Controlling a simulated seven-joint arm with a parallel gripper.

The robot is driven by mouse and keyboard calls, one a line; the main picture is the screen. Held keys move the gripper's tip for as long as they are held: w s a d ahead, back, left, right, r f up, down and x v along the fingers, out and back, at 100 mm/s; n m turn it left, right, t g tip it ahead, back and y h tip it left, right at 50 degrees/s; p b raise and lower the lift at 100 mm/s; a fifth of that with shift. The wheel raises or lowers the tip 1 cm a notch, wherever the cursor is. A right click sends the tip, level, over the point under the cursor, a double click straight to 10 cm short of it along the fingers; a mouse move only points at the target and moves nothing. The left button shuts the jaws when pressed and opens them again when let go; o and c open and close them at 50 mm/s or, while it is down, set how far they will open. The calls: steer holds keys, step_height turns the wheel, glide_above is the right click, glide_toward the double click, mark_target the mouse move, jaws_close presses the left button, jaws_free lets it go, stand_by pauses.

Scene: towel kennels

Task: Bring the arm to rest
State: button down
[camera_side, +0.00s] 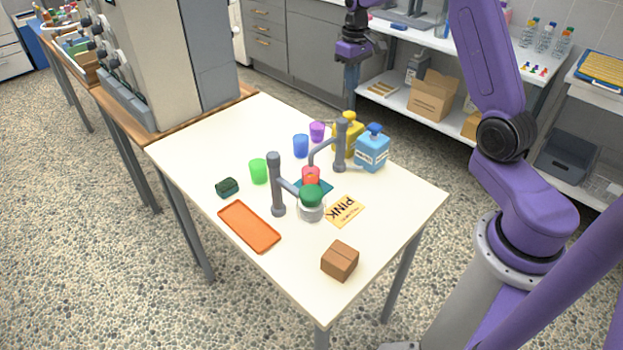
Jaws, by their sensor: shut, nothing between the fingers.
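My gripper (352,78) hangs at the top of the side view, beyond the far edge of the white table (205,150). Its fingers point down and look close together, with nothing between them. It is apart from everything on the table. My purple arm (490,70) rises at the right and leaves the top of the view, so the link to the gripper is partly out of sight.
Shelves stand behind.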

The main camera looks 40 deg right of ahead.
steer(key=s+a+r+n, duration=0.2)
steer(key=s+a+n, duration=0.1)
steer(key=s+a, duration=0.55)
steer(key=s+a+r+n, duration=0.25)
steer(key=s+a, duration=0.35)
steer(key=a, duration=0.6)
steer(key=s+a+f+n, duration=0.1)
steer(key=s+n, duration=0.6)
steer(key=s, duration=1.4)
steer(key=shift+s+a+f, duration=0.15)
steer(key=shift+s, duration=0.2)
